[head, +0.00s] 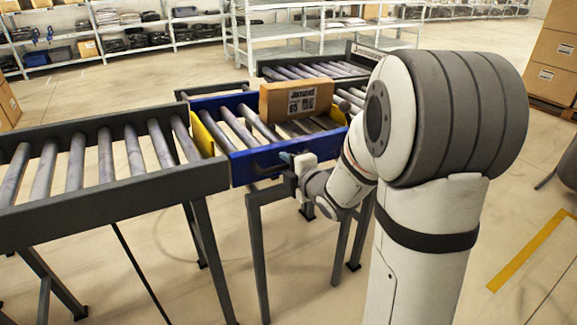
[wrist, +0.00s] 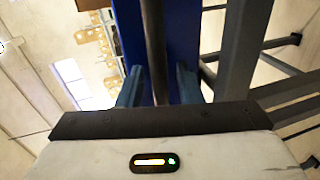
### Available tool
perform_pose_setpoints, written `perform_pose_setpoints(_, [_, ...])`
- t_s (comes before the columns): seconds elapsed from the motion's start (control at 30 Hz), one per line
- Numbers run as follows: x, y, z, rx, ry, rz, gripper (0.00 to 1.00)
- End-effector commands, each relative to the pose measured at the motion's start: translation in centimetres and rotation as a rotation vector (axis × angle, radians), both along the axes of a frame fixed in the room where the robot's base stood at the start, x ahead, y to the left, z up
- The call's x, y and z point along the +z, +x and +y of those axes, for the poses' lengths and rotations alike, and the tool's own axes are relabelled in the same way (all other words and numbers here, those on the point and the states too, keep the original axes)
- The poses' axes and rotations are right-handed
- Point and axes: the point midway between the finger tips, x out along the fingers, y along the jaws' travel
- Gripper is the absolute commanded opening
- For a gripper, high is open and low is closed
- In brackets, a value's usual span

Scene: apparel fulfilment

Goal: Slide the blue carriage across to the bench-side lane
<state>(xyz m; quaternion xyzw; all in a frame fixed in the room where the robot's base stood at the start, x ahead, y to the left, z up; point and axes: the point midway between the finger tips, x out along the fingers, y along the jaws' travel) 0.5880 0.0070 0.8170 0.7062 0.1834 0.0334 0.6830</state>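The blue carriage (head: 244,166) sits on a dark frame at the right end of the left roller conveyor. It has grey rollers and a yellow plate (head: 203,134) at its left end, and carries a cardboard box (head: 296,98) with a white label. My gripper (head: 286,159) is at the carriage's front side, by a dark handle (head: 266,168). In the wrist view, the two fingers of my gripper (wrist: 160,84) stand apart on either side of a dark bar (wrist: 154,35), with gaps visible, and the blue carriage side (wrist: 130,30) is behind.
The left roller conveyor (head: 104,195) ends close to the carriage. Another roller lane (head: 314,68) lies behind it to the right. Shelves (head: 318,30) stand at the back, and stacked cartons (head: 553,52) at far right. The floor in front is mostly clear.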

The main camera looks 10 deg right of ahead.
Motion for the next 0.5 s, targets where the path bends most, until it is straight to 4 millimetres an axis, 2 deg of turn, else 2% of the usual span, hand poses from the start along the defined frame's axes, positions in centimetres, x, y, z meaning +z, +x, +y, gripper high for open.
perform_pose_setpoints(0.07, [0.0, -0.01, -0.03, 0.0, 0.0, 0.0, 0.29])
perform_pose_setpoints(0.4, [0.01, -0.03, -0.06, -0.001, 0.001, 0.0, 0.01])
perform_pose_setpoints(0.5, [0.01, -0.04, -0.08, -0.001, 0.001, 0.0, 0.0])
